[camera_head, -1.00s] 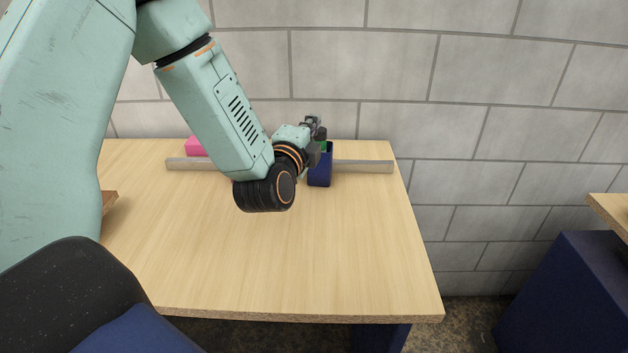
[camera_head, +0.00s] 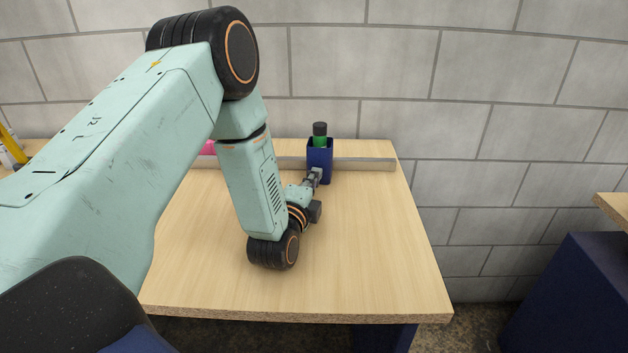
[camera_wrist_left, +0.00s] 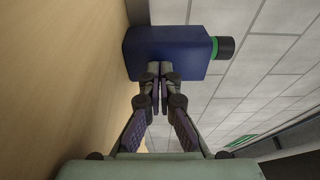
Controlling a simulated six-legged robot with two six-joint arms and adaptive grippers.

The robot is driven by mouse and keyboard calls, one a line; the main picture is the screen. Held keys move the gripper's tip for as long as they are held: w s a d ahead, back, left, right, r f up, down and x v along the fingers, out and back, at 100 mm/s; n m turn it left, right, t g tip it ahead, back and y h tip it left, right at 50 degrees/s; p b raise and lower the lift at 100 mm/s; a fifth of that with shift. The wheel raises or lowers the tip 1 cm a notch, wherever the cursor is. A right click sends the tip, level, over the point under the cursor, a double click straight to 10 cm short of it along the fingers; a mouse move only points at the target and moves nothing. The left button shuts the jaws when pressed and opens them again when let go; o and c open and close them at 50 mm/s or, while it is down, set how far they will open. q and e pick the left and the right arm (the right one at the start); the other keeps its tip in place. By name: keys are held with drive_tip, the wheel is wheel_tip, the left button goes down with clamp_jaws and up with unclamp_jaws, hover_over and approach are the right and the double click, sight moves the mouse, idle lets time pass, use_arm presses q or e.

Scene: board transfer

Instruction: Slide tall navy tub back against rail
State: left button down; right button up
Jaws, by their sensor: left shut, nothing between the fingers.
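The tall navy tub (camera_head: 320,160) stands upright on the table, in front of the grey rail (camera_head: 365,164). A green bottle with a black cap (camera_head: 320,129) stands in it and sticks out of the top. I cannot tell whether the tub touches the rail. My left gripper (camera_head: 317,174) is low at the tub's near face, its fingers shut with nothing between them. In the left wrist view the fingertips (camera_wrist_left: 160,68) overlap the tub's face (camera_wrist_left: 190,45) and look to be at or very near it. My right gripper is not in view.
A pink object (camera_head: 208,148) sits at the back left, partly hidden by my left arm. The wooden table (camera_head: 370,250) is clear in front and to the right. A block wall (camera_head: 500,110) stands behind. Another table edge (camera_head: 612,207) shows at far right.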

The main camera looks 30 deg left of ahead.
use_arm(q)
drive_tip(key=shift+w, duration=0.25)
drive_tip(key=shift+w+a+r, duration=0.1)
drive_tip(key=shift+w+a, duration=0.05)
drive_tip(key=shift+w, duration=0.15)
drive_tip(key=shift+w+r, duration=0.15)
drive_tip(key=shift+w, duration=0.1)
drive_tip(key=shift+r, duration=0.3)
drive_tip(key=shift+w+a+f, duration=0.1)
drive_tip(key=shift+a+f, duration=0.05)
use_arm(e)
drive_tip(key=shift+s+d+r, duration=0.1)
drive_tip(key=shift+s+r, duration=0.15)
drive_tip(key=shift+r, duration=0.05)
use_arm(q)
drive_tip(key=shift+f+p, duration=0.1)
drive_tip(key=shift+p, duration=0.3)
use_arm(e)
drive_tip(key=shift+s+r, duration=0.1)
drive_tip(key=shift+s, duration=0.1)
